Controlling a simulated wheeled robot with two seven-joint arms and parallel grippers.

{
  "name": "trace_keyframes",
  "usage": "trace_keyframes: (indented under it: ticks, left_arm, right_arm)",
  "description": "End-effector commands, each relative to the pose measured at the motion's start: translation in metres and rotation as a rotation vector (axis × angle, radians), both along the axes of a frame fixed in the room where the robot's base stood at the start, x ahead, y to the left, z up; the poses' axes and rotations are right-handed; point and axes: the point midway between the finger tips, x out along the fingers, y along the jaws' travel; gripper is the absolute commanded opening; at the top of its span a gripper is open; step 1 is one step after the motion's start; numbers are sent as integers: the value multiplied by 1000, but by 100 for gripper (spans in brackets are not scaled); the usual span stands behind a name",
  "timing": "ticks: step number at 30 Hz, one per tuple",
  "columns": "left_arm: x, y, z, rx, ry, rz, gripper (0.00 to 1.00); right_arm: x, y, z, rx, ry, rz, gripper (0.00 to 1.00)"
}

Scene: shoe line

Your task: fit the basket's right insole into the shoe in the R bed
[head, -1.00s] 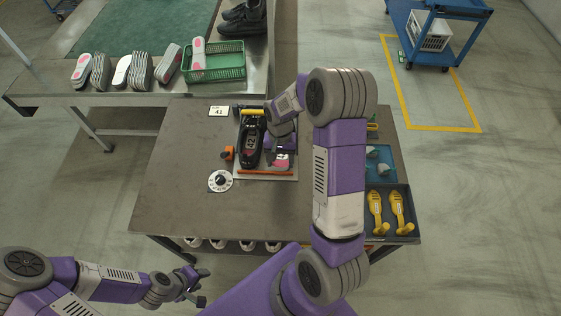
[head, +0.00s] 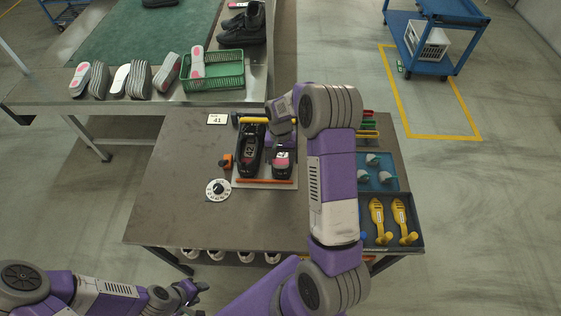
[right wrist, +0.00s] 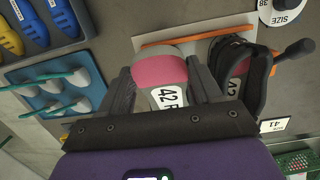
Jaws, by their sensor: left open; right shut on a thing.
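My right gripper (right wrist: 163,92) is shut on the right insole (right wrist: 160,72), which has a pink heel and a "42 R" label. In the head view the insole (head: 283,157) is over the right side of the bed board (head: 265,186). The gripper and arm hide much of the R bed, and I cannot tell how far the insole is inside the R-bed shoe. A black shoe (head: 249,155) with an insole in it stands in the bed on the left. The green basket (head: 214,84) holds a pink-marked insole. My left gripper (head: 196,291) is open and empty, low at the left.
A size dial (head: 218,189), an orange-handled clamp (head: 226,161) and a "41" card (head: 217,119) lie left of the board. A blue tray (head: 380,184) and a dark tray with yellow tools (head: 390,240) are at the right. The table's left side is clear.

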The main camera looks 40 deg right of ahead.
Motion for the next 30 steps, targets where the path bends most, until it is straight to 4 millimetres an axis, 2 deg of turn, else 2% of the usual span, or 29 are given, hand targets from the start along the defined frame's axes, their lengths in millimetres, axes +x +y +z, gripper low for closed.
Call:
trace_keyframes:
  ticks: [30]
  left_arm:
    - [0, 0, -32, 0, 0, 0, 43]
  right_arm:
    - [49, -41, -29, -58, -69, 2, 35]
